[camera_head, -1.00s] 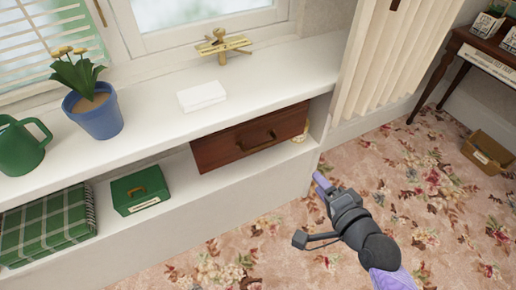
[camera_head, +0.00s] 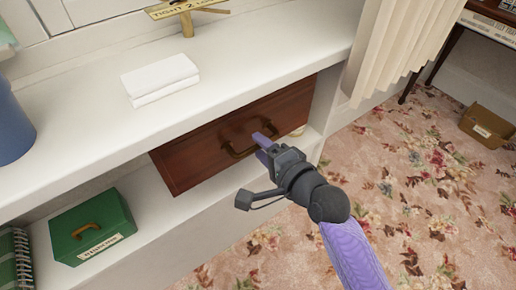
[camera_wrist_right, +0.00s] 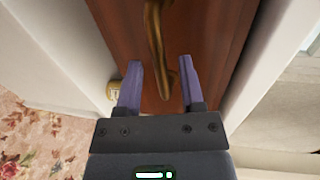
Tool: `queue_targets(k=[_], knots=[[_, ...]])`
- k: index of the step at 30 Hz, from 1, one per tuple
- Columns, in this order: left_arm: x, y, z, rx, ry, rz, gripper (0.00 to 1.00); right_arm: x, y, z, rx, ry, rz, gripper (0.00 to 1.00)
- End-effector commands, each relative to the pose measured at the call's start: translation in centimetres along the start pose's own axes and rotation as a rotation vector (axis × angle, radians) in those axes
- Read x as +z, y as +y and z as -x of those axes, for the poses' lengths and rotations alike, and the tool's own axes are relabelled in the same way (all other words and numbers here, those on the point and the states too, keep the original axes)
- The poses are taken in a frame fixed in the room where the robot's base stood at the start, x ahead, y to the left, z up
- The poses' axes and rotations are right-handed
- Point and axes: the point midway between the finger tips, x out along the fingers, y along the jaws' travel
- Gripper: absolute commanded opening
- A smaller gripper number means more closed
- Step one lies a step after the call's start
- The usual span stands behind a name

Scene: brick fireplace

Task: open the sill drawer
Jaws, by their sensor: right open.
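The sill drawer (camera_head: 205,152) is a dark reddish-brown wooden front under the white window sill, and it looks closed. Its brass handle (camera_head: 239,150) is on the front, partly hidden by my right gripper (camera_head: 264,147). In the right wrist view the drawer front (camera_wrist_right: 205,30) fills the middle, and the curved handle (camera_wrist_right: 155,35) comes down toward the space between the fingers. My right gripper (camera_wrist_right: 160,85) is open, with its purple fingertips either side of the handle's lower end. I cannot tell whether they touch it. My left gripper is not in view.
A green box (camera_head: 92,228) sits on the lower shelf to the left. Folded white cloth (camera_head: 160,78) and a brass stand (camera_head: 187,12) are on the sill (camera_head: 230,85). A curtain (camera_head: 400,40) hangs at right. The floral carpet (camera_head: 420,190) is clear in front.

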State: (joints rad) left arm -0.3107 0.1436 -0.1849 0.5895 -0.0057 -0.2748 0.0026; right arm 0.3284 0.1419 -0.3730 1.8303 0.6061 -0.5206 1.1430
Motion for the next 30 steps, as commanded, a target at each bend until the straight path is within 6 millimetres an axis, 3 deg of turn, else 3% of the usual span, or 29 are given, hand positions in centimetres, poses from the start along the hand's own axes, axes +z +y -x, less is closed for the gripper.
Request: queue_targets(k=[4, 12, 19, 30], knots=[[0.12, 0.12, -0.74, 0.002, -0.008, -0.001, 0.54, 0.03, 0.16, -1.25, 0.001, -0.001, 0.0, 0.5], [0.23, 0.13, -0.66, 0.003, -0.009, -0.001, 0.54, 0.02, -0.08, -1.38, 0.001, 0.0, 0.001, 0.5], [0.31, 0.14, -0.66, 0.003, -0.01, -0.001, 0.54, 0.02, -0.06, -1.36, 0.001, 0.0, 0.001, 0.01], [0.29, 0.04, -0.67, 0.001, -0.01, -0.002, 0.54, 0.01, -0.03, -1.35, 0.001, 0.0, 0.001, 0.0]])
